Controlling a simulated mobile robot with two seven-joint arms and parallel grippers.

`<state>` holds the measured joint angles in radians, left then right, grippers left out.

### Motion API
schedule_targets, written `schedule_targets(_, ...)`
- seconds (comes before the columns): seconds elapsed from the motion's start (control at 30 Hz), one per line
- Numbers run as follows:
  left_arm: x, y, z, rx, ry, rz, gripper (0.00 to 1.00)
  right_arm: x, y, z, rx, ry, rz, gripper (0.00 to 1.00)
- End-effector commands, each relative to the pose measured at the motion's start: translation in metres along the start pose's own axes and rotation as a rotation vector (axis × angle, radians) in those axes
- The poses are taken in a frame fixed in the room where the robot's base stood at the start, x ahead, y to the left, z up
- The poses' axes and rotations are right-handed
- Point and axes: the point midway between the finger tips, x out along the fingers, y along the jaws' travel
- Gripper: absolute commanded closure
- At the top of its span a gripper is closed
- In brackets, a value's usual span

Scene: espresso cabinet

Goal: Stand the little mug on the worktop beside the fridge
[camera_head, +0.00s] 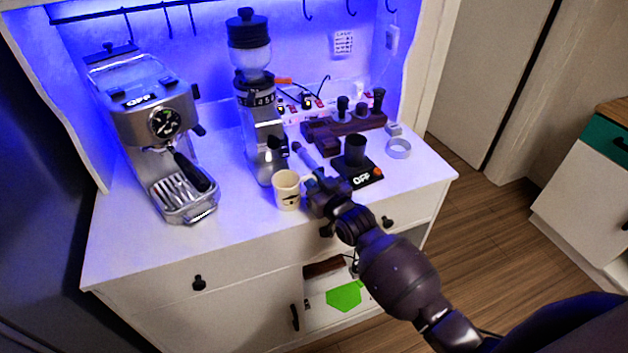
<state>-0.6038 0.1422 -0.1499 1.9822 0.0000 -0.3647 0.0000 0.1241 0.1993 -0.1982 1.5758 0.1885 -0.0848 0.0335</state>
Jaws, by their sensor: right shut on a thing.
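The little mug (288,191) is cream with a dark print on its side. It is upright at the front middle of the white worktop (125,225), in front of the grinder. I cannot tell whether its base touches the surface. My right gripper (308,183) reaches in from the lower right and is shut on the mug at its right side; the fingers hide that side. My left gripper is out of view. A tall dark panel (40,150) stands left of the cabinet; I cannot tell whether it is the fridge.
An espresso machine (150,125) stands at the left, a tall grinder (262,125) behind the mug. A black scale (365,178) with a dark cup (355,150), a wooden tool stand (320,132) and a pale ring (398,148) are at the right. The front-left worktop is clear.

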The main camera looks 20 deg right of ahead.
Motion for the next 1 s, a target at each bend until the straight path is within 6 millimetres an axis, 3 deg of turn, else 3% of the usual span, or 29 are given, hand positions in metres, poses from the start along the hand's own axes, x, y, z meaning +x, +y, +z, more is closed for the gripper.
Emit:
schedule_targets(0.13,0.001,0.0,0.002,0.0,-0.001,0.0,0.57,0.0,0.0,0.003,0.0,0.001,0.0,1.0)
schedule_targets(0.17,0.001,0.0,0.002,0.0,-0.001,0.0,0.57,0.0,0.0,0.003,0.0,0.0,0.0,0.79)
schedule_targets(0.3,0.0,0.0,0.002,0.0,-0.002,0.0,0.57,0.0,0.0,0.003,0.0,0.0,0.0,0.58)
schedule_targets(0.67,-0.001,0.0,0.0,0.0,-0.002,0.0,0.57,-0.001,0.0,-0.001,0.0,0.0,0.0,0.58)
schedule_targets(1.0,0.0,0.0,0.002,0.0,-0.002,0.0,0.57,-0.053,0.0,0.001,-0.001,-0.002,0.0,0.58)
